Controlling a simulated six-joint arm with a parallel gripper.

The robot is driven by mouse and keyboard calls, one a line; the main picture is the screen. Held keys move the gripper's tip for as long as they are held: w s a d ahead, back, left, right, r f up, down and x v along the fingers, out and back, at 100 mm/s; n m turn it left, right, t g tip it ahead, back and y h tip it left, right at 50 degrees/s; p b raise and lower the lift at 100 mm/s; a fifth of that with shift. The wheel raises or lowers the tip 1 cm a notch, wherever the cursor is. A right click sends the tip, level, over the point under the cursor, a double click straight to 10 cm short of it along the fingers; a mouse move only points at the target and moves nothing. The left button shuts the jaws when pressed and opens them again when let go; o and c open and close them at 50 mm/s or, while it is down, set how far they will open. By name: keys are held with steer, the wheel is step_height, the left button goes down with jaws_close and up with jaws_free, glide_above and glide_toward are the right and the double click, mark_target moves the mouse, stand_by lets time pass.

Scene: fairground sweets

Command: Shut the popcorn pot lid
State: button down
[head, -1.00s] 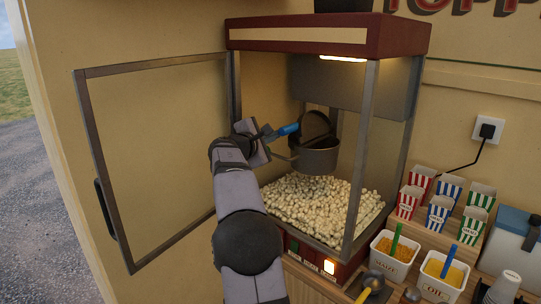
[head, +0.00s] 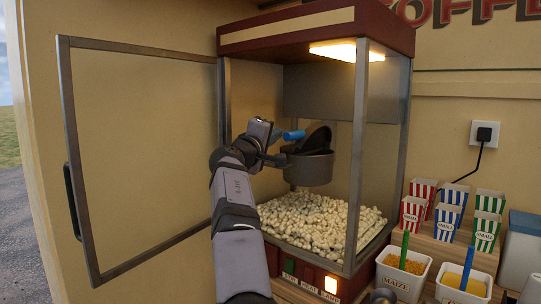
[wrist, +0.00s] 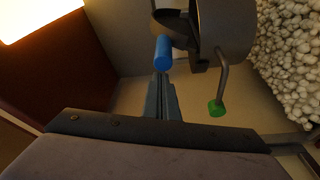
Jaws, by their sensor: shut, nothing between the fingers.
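The dark grey popcorn pot (head: 312,168) hangs inside the glass popcorn machine, above the popcorn. Its lid (head: 318,138) is open, tilted up over the pot, with a blue handle (head: 293,135) pointing left. My gripper (head: 277,136) is inside the machine, left of the pot and close to the blue handle. In the wrist view my gripper (wrist: 162,78) is shut and empty, its tips just below the end of the blue handle (wrist: 163,52). I cannot tell whether they touch. The pot (wrist: 228,25) also has a bent rod with a green knob (wrist: 217,108).
The machine's glass door (head: 140,150) stands wide open on the left. Popcorn (head: 315,220) is heaped below the pot. A metal post (head: 358,160) borders the right. Outside are striped boxes (head: 450,208), a maize tub (head: 400,278) and an oil tub (head: 460,290).

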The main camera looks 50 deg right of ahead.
mark_target(289, 138)
steer(key=s+m+b, duration=0.1)
steer(key=m+b, duration=0.1)
steer(key=s+f+m+h+b, duration=0.1)
steer(key=m+b, duration=0.2)
steer(key=s+m+g+h+b, duration=0.1)
steer(key=m+b, duration=0.1)
steer(key=shift+s+f+m, duration=0.1)
steer(key=shift+f+m, duration=0.2)
steer(key=shift+s+g, duration=0.2)
steer(key=shift+g, duration=0.1)
steer(key=s+f+b, duration=0.2)
steer(key=b, duration=0.2)
steer(key=shift+f+b, duration=0.25)
steer(key=shift+b, duration=0.05)
steer(key=shift+f, duration=0.2)
steer(key=shift+f, duration=0.15)
